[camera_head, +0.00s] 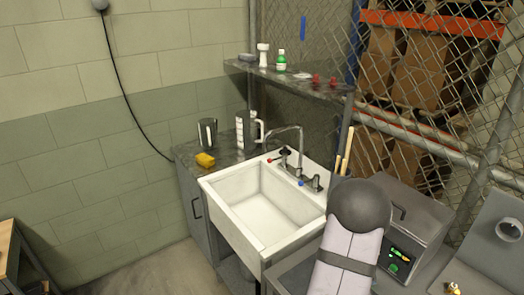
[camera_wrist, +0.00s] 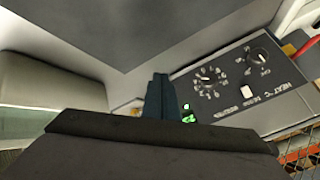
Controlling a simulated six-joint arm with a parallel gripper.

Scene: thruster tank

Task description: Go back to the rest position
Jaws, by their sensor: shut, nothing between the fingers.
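My gripper (camera_wrist: 160,102) shows in the wrist view with its dark blue fingers together and nothing between them. It points toward a grey machine front with a dark control panel (camera_wrist: 235,95) that has knobs, a white switch and a green light. In the head view my arm stands at the lower right, white with a dark rounded joint, in front of a grey box-shaped machine (camera_head: 405,215) with a lid and a green lit display. My gripper's fingers cannot be made out in the head view.
A white sink (camera_head: 265,215) with a faucet stands left of my arm. A yellow sponge (camera_head: 205,160), a metal cup (camera_head: 207,132) and a jug (camera_head: 247,132) are on the counter. A shelf (camera_head: 290,78) holds small bottles. A wire fence is behind.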

